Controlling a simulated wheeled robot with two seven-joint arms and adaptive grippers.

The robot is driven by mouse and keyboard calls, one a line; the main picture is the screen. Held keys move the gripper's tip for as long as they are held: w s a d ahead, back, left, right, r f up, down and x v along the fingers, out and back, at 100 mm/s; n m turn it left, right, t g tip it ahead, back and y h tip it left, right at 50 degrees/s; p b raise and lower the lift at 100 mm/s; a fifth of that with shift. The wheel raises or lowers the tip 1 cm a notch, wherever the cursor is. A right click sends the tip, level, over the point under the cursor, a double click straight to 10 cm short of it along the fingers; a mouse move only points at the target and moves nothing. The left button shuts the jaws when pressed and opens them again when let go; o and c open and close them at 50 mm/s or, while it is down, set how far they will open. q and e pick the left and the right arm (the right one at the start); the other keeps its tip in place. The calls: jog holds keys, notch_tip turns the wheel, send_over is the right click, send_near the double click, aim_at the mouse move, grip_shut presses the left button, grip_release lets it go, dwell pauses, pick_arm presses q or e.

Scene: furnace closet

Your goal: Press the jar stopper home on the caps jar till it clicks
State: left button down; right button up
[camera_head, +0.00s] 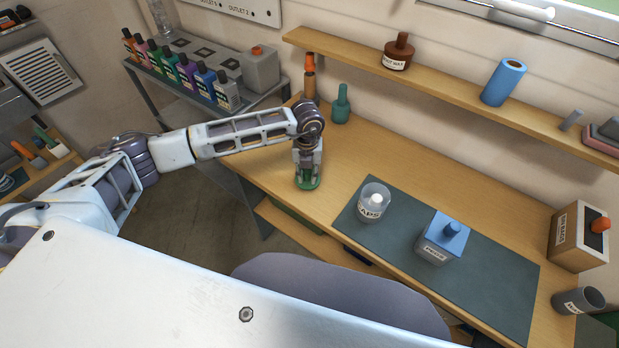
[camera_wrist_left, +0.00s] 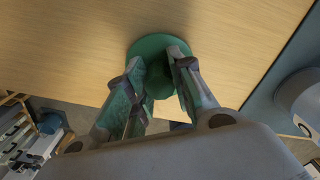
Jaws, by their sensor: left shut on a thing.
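The green jar stopper (camera_head: 307,183), a flat round disc with a knob, is at the left part of the bench in the head view. My left gripper (camera_head: 307,172) points down and is shut on its knob. In the left wrist view the stopper (camera_wrist_left: 148,45) shows between the two fingertips (camera_wrist_left: 160,80), over bare wood. I cannot tell whether it touches the bench. The caps jar (camera_head: 372,209), clear and labelled CAPS, stands upright on the dark mat to the right, apart from the gripper. Something white shows in it. My right gripper is not in view.
A blue-lidded square container (camera_head: 441,243) stands on the mat (camera_head: 492,277) right of the jar. An orange-topped bottle (camera_head: 310,82) and green bottle (camera_head: 341,105) stand behind my gripper. A shelf (camera_head: 455,90) overhangs the back. Bare wood lies between gripper and mat.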

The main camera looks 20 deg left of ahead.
aim_at(307, 172)
pick_arm(q)
jog(key=c, duration=1.9)
grip_release()
grip_shut()
jog(key=shift+r, duration=0.2)
jog(key=shift+r+p, duration=0.65)
jog(key=shift+r, duration=0.4)
jog(key=shift+r+p, duration=0.85)
jog(key=shift+r, duration=0.65)
jog(key=shift+s, duration=0.1)
